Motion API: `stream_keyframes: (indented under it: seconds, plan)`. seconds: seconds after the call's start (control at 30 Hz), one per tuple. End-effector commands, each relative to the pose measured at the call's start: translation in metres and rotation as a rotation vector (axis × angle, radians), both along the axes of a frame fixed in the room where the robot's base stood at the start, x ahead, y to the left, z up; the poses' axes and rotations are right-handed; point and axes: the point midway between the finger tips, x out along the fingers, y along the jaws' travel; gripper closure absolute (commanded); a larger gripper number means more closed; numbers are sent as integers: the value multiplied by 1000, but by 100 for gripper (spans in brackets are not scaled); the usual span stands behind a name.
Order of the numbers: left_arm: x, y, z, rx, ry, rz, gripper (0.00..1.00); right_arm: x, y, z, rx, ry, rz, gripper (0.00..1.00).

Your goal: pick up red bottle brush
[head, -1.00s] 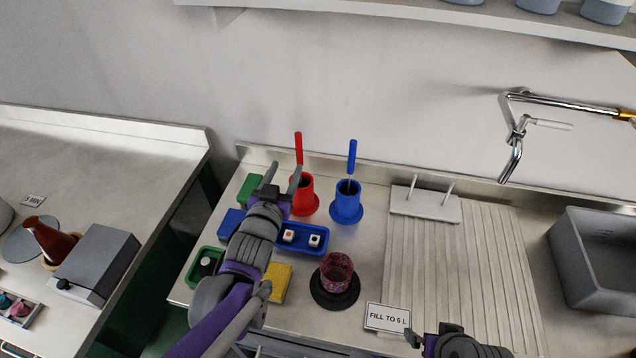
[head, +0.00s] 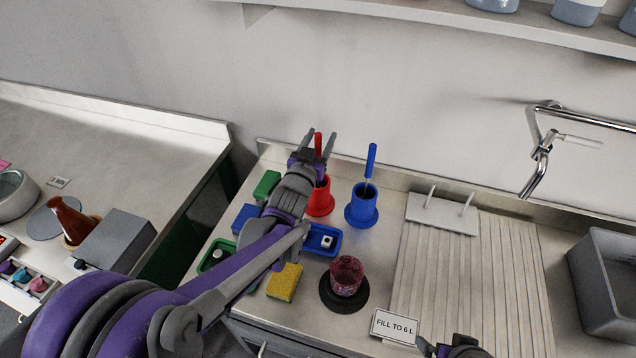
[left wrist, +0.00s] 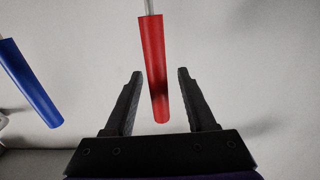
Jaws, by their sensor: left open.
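The red bottle brush (head: 318,144) stands upright in a red holder (head: 321,198) near the back wall; only its red handle shows above my gripper. My left gripper (head: 321,140) is open, with a finger on each side of the handle in the head view. In the left wrist view the red handle (left wrist: 155,75) lies between the two open fingers (left wrist: 157,85), with a gap on both sides. My right gripper is only partly in the head view at the bottom edge (head: 450,347); its jaws cannot be made out.
A blue brush (head: 369,165) in a blue holder (head: 361,207) stands just right of the red one. A blue tray (head: 334,242), a yellow sponge (head: 285,282) and a beaker (head: 346,276) are in front. A faucet (head: 541,160) and a ribbed drainboard (head: 465,290) are to the right.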

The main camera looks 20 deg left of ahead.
Motion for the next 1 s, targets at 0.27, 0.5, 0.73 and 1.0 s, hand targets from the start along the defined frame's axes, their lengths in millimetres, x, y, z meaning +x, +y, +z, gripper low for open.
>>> stream_keyframes:
  seconds: [0.27, 0.5, 0.73, 1.0]
  plan:
    - [11, -1, 0, -1, 0, 0, 44, 0, 0, 1, 0, 0, 0, 0]
    - [11, -1, 0, -1, 0, 0, 73, 0, 0, 1, 0, 0, 0, 0]
    - [11, -1, 0, -1, 0, 0, 100, 0, 0, 1, 0, 0, 0, 0]
    - [11, -1, 0, -1, 0, 0, 100, 0, 0, 1, 0, 0, 0, 0]
